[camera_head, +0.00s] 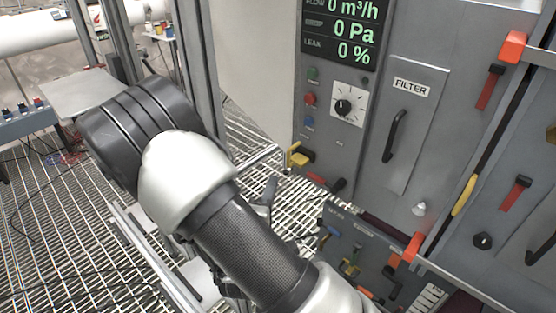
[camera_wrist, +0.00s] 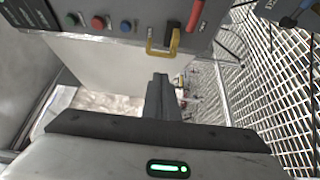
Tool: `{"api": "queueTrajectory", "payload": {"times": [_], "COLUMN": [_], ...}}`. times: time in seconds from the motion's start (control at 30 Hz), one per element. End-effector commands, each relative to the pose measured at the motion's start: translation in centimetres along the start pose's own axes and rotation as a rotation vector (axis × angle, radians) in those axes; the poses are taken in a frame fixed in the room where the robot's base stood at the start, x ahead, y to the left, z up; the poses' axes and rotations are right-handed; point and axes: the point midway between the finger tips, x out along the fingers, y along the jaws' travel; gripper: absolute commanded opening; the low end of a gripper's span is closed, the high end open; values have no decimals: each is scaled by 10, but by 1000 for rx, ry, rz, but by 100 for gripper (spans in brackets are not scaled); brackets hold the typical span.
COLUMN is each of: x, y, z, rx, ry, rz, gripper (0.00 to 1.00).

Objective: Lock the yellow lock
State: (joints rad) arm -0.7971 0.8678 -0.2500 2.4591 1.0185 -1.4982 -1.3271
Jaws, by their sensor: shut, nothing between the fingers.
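The yellow lock (camera_head: 298,155) is a small bent handle at the lower left edge of the grey control panel. In the wrist view the yellow lock (camera_wrist: 174,41) shows as a yellow bracket shape just beyond my fingertips. My gripper (camera_wrist: 160,78) is shut, with its dark fingers together and nothing between them. It points toward the lock and appears apart from it. In the head view only a dark part of my gripper (camera_head: 268,190) shows beside my arm, below and left of the lock.
Green, red and blue buttons (camera_head: 310,98) and a dial (camera_head: 344,105) sit above the lock. A red handle (camera_wrist: 195,15) is close beside it. The filter door (camera_head: 410,120) is to the right. Open space over the grated floor (camera_head: 70,230) lies left.

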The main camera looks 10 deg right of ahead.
Motion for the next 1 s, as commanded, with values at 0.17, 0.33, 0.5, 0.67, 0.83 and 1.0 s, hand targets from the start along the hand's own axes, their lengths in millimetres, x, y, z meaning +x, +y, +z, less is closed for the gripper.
{"api": "queueTrajectory", "payload": {"times": [0.17, 0.33, 0.5, 0.67, 0.83, 1.0], "x": [0, 10, 38, 68, 90, 100], "y": [0, 0, -1, 0, 0, 0], "z": [0, 1, 1, 1, 0, 0], "rx": [2, 4, 5, 5, 5, 3], "ry": [0, -2, -4, -4, -1, 0], "rz": [-1, 0, 1, 1, 1, -1], "gripper": [0, 0, 0, 0, 0, 0]}}
